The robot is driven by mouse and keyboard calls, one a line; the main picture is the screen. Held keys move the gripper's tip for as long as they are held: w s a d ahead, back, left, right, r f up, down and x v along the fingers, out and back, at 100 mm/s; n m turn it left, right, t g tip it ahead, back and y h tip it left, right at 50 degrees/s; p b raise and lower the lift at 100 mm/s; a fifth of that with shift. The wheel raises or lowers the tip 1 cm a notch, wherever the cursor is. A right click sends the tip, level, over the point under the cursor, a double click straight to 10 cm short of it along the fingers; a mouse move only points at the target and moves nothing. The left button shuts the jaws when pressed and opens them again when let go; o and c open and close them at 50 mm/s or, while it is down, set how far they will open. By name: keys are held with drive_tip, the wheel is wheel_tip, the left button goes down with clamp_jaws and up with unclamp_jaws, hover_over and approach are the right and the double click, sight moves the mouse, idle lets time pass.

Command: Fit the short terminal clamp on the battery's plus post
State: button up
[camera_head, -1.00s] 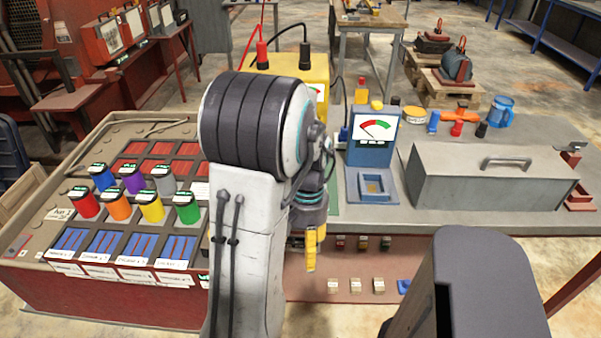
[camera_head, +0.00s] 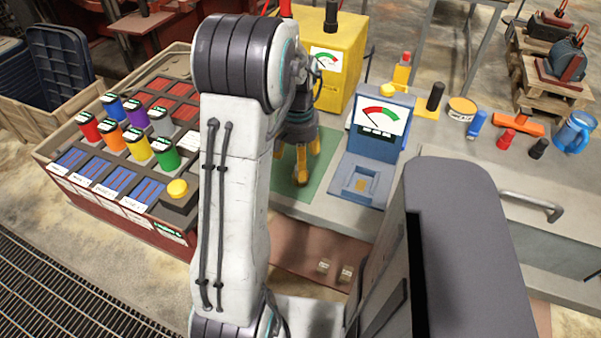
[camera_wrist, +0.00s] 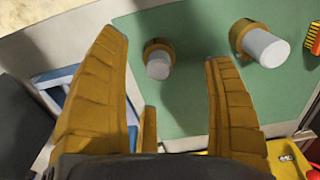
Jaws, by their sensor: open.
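My gripper (camera_head: 301,165) points down over the green mat (camera_head: 322,168) on the bench, left of the blue meter stand. In the wrist view its yellow fingers (camera_wrist: 170,95) are wide apart with nothing between them. Two short grey cylinders with brass collars stand on the mat beyond the fingertips: one (camera_wrist: 158,62) shows between the fingers, the other (camera_wrist: 264,46) past the right finger. I cannot tell for sure which is the short clamp. A yellow box (camera_head: 338,75) with a dial, red and black tops, perhaps the battery, stands behind the gripper.
The blue meter stand (camera_head: 378,140) is close right of the gripper. A rack of coloured cylinders (camera_head: 109,170) and a box with a yellow button (camera_head: 178,190) are at left. A grey case with a handle (camera_head: 530,203) lies at right. Several small items line the bench's back.

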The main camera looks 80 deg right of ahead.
drive_tip(key=f, duration=0.5)
drive_tip(key=shift+s+d, duration=0.25)
drive_tip(key=shift+d, duration=0.05)
drive_tip(key=shift+f, duration=0.8)
drive_tip(key=c, duration=1.4)
